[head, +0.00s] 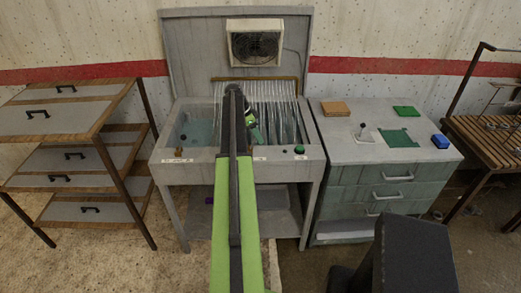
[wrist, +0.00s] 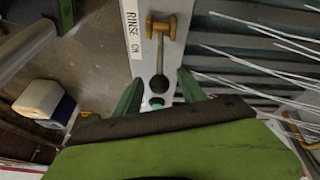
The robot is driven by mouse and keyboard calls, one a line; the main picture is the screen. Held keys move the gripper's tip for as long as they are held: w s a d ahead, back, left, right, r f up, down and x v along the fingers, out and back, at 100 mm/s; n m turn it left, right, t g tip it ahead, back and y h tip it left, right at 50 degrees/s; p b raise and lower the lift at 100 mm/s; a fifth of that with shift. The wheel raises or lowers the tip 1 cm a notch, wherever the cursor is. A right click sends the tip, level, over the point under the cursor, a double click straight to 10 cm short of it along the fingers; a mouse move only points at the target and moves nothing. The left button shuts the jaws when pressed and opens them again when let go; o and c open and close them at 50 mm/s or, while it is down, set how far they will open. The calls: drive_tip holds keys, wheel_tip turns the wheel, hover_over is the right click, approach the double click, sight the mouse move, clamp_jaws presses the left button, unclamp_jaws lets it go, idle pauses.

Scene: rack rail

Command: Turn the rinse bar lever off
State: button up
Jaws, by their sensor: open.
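The rinse lever (wrist: 160,62) shows in the wrist view as a thin metal rod with a brass pivot at the top and a dark ball knob (wrist: 159,85) at its lower end. It is on a pale strip beside a label (wrist: 133,30) reading RINSE and ON, and its knob end is towards the ON word. My gripper (wrist: 160,77) is open, with one green finger on each side of the knob; I cannot tell whether either touches it. In the head view my gripper (head: 250,119) is over the sink unit, and my arm hides the lever.
The grey sink unit (head: 178,176) has a fan (head: 256,47) on its back panel and thin streams (head: 278,92) over its basin. A drawer cabinet (head: 380,150) with a small lever (head: 362,130) stands right. A shelf rack (head: 75,103) stands left, a slatted bench (head: 487,140) far right.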

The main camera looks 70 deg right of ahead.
drive_tip(key=b+x, duration=0.2)
drive_tip(key=x, duration=0.1)
drive_tip(key=shift+s+f, duration=0.1)
drive_tip(key=shift+f, duration=0.25)
drive_tip(key=shift+r, duration=0.15)
drive_tip(key=shift+c, duration=0.5)
clamp_jaws()
drive_tip(key=shift+d, duration=0.1)
